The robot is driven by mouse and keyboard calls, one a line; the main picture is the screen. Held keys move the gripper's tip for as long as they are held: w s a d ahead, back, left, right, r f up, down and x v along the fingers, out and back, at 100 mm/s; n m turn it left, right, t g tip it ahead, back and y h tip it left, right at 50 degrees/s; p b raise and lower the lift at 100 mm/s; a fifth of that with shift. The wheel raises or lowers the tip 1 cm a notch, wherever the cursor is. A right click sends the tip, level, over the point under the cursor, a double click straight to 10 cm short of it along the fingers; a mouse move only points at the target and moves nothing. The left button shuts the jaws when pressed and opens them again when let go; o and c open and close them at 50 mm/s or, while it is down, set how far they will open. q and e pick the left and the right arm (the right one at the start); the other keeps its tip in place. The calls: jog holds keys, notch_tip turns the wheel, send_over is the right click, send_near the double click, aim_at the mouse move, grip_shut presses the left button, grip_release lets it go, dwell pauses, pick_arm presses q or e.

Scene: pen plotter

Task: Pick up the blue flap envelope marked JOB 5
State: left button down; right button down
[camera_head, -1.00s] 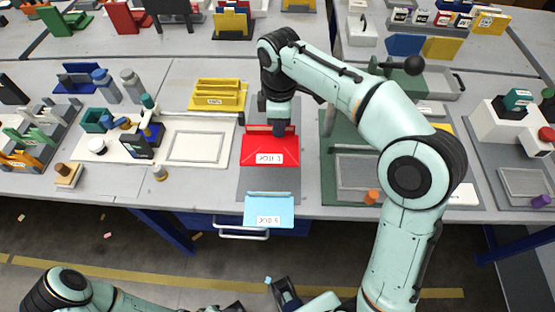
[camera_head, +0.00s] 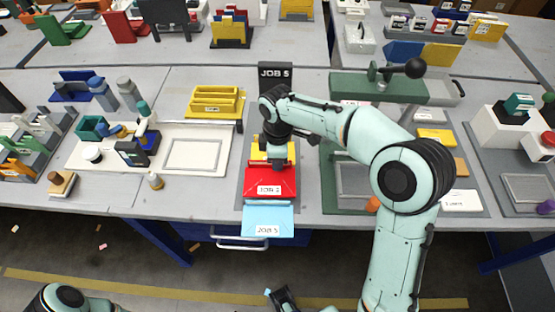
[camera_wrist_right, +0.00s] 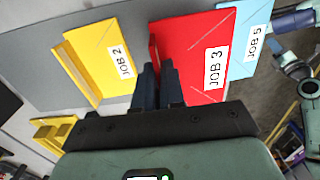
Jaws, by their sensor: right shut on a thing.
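The light blue envelope marked JOB 5 (camera_head: 268,217) lies nearest me in the head view, reaching past the table's front edge. It also shows at the upper right of the right wrist view (camera_wrist_right: 246,55). The red envelope (camera_head: 258,183), marked JOB 3 in the right wrist view (camera_wrist_right: 195,40), lies just behind the blue one. My right gripper (camera_wrist_right: 158,80) is shut on the red envelope's far edge, away from the blue one; in the head view the gripper (camera_head: 278,160) hides that edge. My left gripper (camera_head: 283,298) shows partly at the bottom; its jaws are unclear.
A yellow envelope marked JOB 2 (camera_wrist_right: 95,58) lies behind the red one. A dark sign reading JOB 5 (camera_head: 275,75) stands at the back. A green press with a black knob (camera_head: 385,88) stands to the right, a white tray (camera_head: 120,163) to the left.

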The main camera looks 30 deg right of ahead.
jog(key=shift+f, duration=0.6)
jog(key=c, duration=1.2)
grip_release()
